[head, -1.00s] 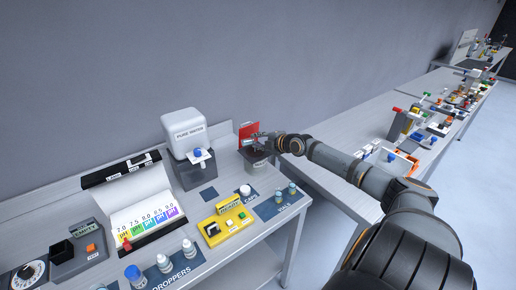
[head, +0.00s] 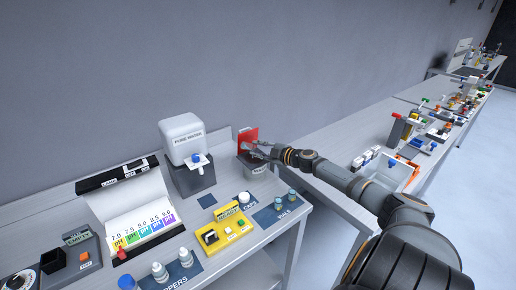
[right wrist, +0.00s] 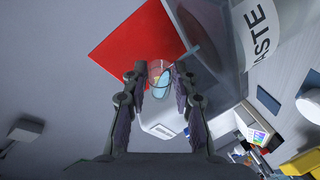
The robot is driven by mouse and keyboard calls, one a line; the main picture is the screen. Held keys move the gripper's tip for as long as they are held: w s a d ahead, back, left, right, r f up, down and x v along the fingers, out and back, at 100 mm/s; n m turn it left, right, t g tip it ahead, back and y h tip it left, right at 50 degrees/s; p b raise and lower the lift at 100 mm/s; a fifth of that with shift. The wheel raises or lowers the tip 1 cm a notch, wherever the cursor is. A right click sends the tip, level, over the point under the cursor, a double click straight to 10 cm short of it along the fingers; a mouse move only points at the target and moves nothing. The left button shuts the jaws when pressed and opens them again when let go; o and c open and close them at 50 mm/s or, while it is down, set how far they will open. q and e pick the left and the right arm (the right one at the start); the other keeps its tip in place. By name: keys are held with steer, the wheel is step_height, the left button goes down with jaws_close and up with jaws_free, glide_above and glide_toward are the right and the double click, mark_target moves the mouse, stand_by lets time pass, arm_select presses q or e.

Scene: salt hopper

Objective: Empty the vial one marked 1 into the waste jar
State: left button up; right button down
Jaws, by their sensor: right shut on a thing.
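My right gripper (head: 262,150) is at the back right of the bench, at the waste jar (head: 255,165), in front of a red panel. In the right wrist view its two fingers (right wrist: 160,88) are shut on a small clear vial (right wrist: 159,76) with pale blue liquid in it. The vial looks tilted, and its mark cannot be read. The waste jar (right wrist: 222,35), with its WASTE label, is close beside the vial at the upper right of the wrist view. I cannot tell whether any liquid is flowing. My left gripper is not in view.
The red panel (head: 246,137) stands behind the jar. The pure water dispenser (head: 186,150) is to the left. Two capped vials stand on the vials mat (head: 269,219) in front. A yellow READY device (head: 222,236) and a pH chart (head: 140,222) are farther left.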

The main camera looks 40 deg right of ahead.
steer(key=shift+r+n+g+h+p, duration=0.35)
steer(key=shift+n+p, duration=0.25)
steer(key=shift+n, duration=0.2)
step_height(320, 180, up, 2)
steer(key=n+g+h+p, duration=0.1)
steer(key=n+h+p, duration=0.1)
steer(key=p, duration=0.4)
steer(key=n+g+h+p, duration=0.2)
steer(key=n+p, duration=0.1)
steer(key=p, duration=0.4)
steer(key=shift+a+r+g, duration=0.1)
steer(key=shift+a+g, duration=0.05)
steer(key=shift+g, duration=0.1)
steer(key=shift+n+h, duration=0.45)
steer(key=shift+n, duration=0.05)
steer(key=shift+r+n+g+h, duration=0.2)
steer(key=shift+n+g+h, duration=0.2)
steer(key=shift+n+h, duration=0.55)
steer(key=n+h, duration=0.1)
steer(key=n+g+h, duration=0.1)
steer(key=n+h, duration=0.1)
steer(key=shift+r+b, duration=0.4)
steer(key=shift+r+n+h, duration=0.45)
steer(key=shift+n+h, duration=0.4)
steer(key=shift+h, duration=0.1)
